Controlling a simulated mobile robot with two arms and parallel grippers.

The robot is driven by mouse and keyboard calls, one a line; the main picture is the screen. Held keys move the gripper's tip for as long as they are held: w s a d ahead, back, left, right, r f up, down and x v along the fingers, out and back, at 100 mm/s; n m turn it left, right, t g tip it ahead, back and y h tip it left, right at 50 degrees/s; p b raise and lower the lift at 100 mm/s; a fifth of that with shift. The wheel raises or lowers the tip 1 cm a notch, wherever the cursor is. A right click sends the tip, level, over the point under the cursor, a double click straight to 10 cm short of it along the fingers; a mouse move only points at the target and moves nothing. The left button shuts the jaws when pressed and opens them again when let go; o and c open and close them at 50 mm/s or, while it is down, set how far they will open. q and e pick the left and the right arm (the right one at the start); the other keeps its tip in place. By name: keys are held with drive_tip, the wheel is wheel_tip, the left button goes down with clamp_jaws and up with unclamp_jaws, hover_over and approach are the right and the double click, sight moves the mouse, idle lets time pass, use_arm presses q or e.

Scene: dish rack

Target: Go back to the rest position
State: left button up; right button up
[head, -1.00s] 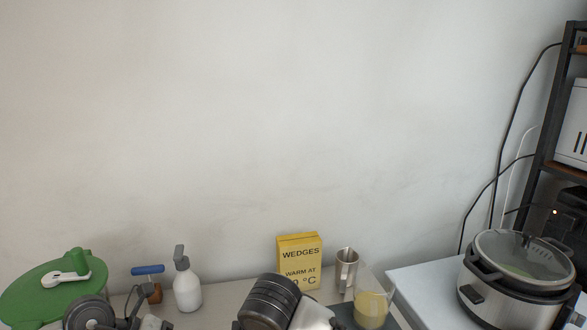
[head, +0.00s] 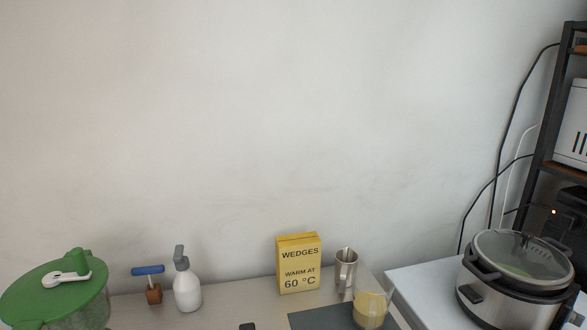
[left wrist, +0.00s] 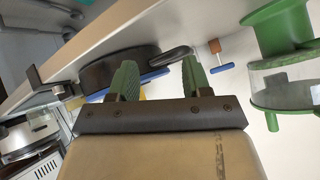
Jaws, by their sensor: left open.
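My left gripper (left wrist: 159,72) shows in the left wrist view, its two green fingers spread apart with nothing between them. That view is upside down. A dark round pan (left wrist: 110,74) with a handle lies beyond the fingers. I cannot tell the exact distance between them. My right gripper is in no view. In the head view neither gripper shows. A small dark shape (head: 247,326) at the bottom edge is too cut off to identify.
The counter holds a green-lidded salad spinner (head: 55,289), blue-handled tool (head: 148,270), spray bottle (head: 187,287), yellow wedges box (head: 299,264), metal cup (head: 346,270), jug (head: 370,308) and dark mat (head: 310,320). A cooker (head: 516,280) stands on the right. The wall area above is clear.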

use_arm(q)
drive_tip(key=s+d+f+g+h, duration=0.2)
drive_tip(key=s+f+g, duration=0.3)
drive_tip(key=s, duration=0.5)
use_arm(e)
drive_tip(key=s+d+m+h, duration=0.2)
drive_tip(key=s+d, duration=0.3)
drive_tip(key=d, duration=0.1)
use_arm(q)
wheel_tip(320, 180, down, 26)
drive_tip(key=s+g, duration=0.2)
drive_tip(key=g, duration=0.1)
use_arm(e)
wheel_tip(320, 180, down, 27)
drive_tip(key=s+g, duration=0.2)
use_arm(q)
drive_tip(key=s+a+f, duration=0.2)
drive_tip(key=s+f, duration=1.3)
drive_tip(key=s, duration=0.1)
drive_tip(key=shift+a+f+g, duration=0.4)
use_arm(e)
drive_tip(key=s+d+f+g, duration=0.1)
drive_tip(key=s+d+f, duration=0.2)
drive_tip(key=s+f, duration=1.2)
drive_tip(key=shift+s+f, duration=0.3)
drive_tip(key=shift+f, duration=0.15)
